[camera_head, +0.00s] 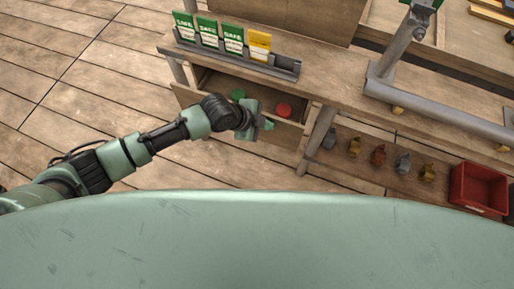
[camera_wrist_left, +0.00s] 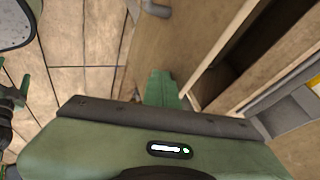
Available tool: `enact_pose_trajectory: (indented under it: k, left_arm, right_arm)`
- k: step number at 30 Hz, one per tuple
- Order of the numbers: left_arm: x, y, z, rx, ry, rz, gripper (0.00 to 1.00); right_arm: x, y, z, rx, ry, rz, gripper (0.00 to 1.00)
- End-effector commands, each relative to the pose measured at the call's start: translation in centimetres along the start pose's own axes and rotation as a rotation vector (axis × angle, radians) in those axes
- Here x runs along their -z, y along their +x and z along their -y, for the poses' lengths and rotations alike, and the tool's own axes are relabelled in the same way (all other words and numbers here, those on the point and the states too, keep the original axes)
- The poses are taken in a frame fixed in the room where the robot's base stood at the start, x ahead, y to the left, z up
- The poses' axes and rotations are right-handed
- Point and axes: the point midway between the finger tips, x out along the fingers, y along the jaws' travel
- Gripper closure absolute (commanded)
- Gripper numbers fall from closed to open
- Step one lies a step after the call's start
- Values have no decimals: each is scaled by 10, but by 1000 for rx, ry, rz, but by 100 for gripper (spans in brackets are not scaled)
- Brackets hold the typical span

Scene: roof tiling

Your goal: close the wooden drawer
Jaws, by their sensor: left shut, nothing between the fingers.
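The wooden drawer (camera_head: 288,136) stands open under the workbench, pulled out toward me. Inside it lie a green round item (camera_head: 238,94) and a red round item (camera_head: 284,110). My left gripper (camera_head: 268,125) is shut and empty at the drawer's front, and its wrist hides part of the front panel. In the left wrist view the shut fingers (camera_wrist_left: 162,88) lie close to the wooden front (camera_wrist_left: 150,50), and a grey handle (camera_wrist_left: 156,9) shows at the top edge. I cannot tell whether the fingers touch the wood. My right gripper is not in view.
The workbench (camera_head: 340,95) carries a rack with green and yellow SAFE cards (camera_head: 233,38) and a grey metal frame (camera_head: 400,85). The plank floor at left is clear.

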Motion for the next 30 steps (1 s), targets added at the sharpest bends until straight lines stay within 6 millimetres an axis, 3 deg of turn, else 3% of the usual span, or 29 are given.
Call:
enact_pose_trajectory:
  k: [1, 6, 15, 30]
  left_arm:
    - [-2, 11, 11, 5, 3, 0, 100]
    - [-2, 29, 43, 3, 1, -1, 100]
    - [-2, 47, 82, 2, 0, 0, 100]
    - [0, 49, 94, 7, 1, -1, 100]
  right_arm:
    - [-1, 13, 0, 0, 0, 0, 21]
    - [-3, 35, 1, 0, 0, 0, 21]
    - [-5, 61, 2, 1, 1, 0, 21]
    - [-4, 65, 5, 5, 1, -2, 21]
